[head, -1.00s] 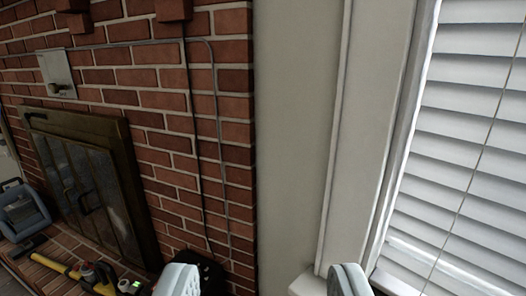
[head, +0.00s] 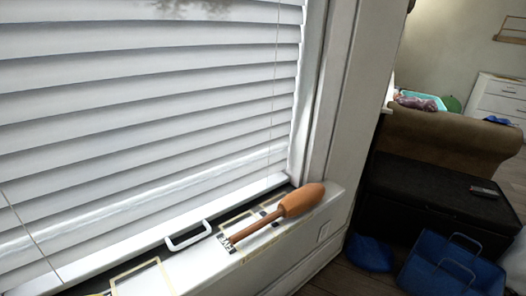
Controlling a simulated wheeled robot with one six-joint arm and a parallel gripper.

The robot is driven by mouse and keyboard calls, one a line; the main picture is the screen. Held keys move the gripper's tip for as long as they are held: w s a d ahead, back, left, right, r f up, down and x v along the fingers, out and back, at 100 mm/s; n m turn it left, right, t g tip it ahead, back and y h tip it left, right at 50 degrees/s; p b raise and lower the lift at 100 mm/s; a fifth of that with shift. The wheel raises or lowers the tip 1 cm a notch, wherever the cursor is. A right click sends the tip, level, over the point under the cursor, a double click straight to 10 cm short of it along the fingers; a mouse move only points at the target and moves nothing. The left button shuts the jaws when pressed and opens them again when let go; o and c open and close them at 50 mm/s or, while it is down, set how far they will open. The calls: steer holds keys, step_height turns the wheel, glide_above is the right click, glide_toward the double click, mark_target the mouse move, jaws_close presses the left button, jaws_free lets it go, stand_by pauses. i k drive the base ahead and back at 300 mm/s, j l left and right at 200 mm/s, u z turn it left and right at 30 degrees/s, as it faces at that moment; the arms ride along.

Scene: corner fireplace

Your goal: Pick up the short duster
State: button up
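An orange-brown tool (head: 300,200) lies on the white window sill (head: 280,250), near its right end. It has a thick rounded end at the upper right and a thinner shaft running to the lower left, where a small black-and-white patch lies by its tip. It is the only thing here that resembles a short duster, but I cannot tell for sure that it is one. My gripper is not in view now.
A white handle-shaped piece (head: 188,236) lies on the sill left of the tool. White blinds (head: 140,110) rise behind. On the right are a dark chest (head: 430,190), a brown sofa arm (head: 450,135) and blue bags (head: 450,265) on the floor.

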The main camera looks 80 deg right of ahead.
mark_target(298, 202)
steer(key=k+l+z, duration=0.1)
steer(key=z, duration=1.95)
steer(key=i, duration=0.05)
